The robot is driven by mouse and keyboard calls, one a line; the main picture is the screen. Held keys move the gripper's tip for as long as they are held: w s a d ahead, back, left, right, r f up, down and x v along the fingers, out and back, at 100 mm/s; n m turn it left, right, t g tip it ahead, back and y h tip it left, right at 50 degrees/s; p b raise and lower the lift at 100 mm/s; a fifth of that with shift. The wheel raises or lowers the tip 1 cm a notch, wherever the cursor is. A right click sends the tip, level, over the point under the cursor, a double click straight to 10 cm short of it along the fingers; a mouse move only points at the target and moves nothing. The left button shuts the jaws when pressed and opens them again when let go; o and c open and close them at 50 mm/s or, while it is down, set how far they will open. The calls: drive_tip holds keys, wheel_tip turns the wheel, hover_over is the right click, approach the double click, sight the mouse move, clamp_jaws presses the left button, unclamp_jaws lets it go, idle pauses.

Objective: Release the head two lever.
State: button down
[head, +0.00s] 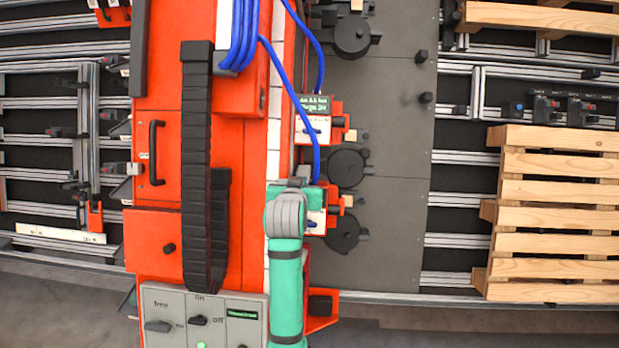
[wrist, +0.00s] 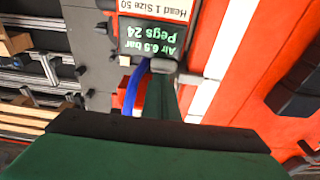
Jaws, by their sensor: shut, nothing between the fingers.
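My gripper (head: 297,196) is at the lower orange head unit on the gantry's right side in the head view. It is shut with nothing held; its fingertips are hard to make out. It covers much of this lower unit (head: 332,195), whose pale front (head: 316,216) shows a small bluish lever-like part. I cannot read a head number there. In the wrist view a label (wrist: 157,8) reads Head 1 Size 50, upside down, beside the display (wrist: 151,40).
Blue hoses (head: 309,75) run down to the head units, close to my gripper. A black cable chain (head: 195,165) hangs on the orange gantry (head: 155,240). A grey control panel (head: 180,318) stands below. Wooden pallets (head: 555,215) lie at the right.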

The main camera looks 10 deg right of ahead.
drive_tip(key=shift+s+f, duration=0.15)
drive_tip(key=shift+f, duration=1)
drive_tip(key=shift+a, duration=0.1)
wheel_tip(320, 180, up, 6)
drive_tip(key=f+v, duration=0.1)
drive_tip(key=v, duration=0.9)
drive_tip(key=shift+s, duration=0.2)
drive_tip(key=shift+f, duration=0.1)
